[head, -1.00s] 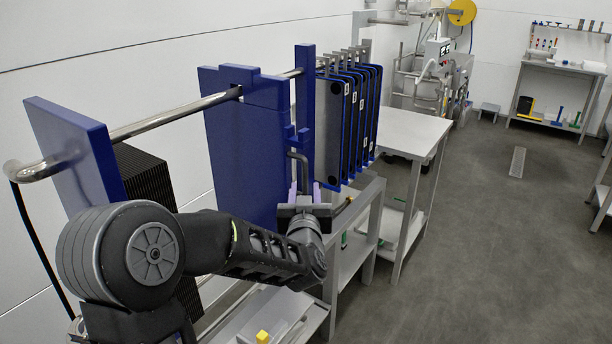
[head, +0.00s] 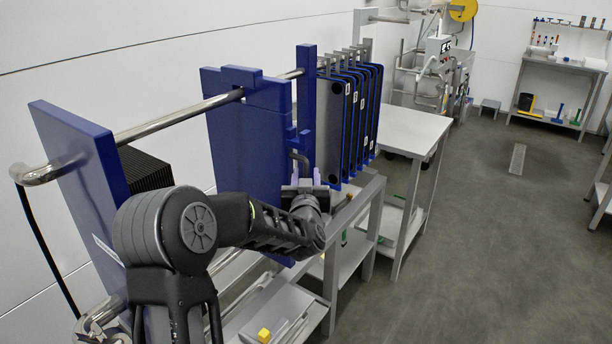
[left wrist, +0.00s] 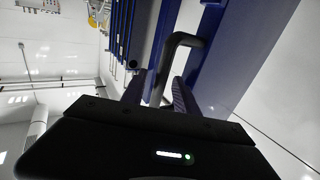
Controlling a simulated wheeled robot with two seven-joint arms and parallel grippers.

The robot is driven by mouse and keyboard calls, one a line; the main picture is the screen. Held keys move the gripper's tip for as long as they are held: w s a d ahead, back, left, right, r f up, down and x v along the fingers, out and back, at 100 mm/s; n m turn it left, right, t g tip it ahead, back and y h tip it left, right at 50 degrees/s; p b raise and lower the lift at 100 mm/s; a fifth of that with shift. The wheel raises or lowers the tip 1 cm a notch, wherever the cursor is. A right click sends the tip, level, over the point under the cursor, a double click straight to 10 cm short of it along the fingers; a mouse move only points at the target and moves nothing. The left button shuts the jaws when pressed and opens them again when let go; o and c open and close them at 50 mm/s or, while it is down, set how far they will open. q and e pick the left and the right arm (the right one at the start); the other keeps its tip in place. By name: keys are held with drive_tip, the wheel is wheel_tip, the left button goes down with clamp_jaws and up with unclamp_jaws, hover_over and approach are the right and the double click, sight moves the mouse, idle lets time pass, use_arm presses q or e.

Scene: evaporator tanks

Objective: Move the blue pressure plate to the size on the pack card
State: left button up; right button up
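The blue pressure plate (head: 240,150) hangs upright on a steel rail, with a dark bent handle (head: 300,158) on its right side. My left gripper (head: 304,182) is just below this handle in the head view, its two fingers apart. In the left wrist view the handle (left wrist: 181,40) runs down between the two fingers (left wrist: 158,92), with a gap visible on each side. I cannot tell whether a finger touches it. My arm hides the lower left of the plate. I cannot make out the pack card. My right gripper is not in view.
A blue end plate (head: 75,165) stands at the near left, with a dark ribbed pack (head: 145,172) behind it. Several grey plates with blue edges (head: 335,125) hang beyond the pressure plate. A grey table (head: 410,130) stands right of them. The floor at right is mostly clear.

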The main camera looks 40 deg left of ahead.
use_arm(q)
drive_tip(key=shift+c, duration=0.3)
clamp_jaws()
idle(1.0)
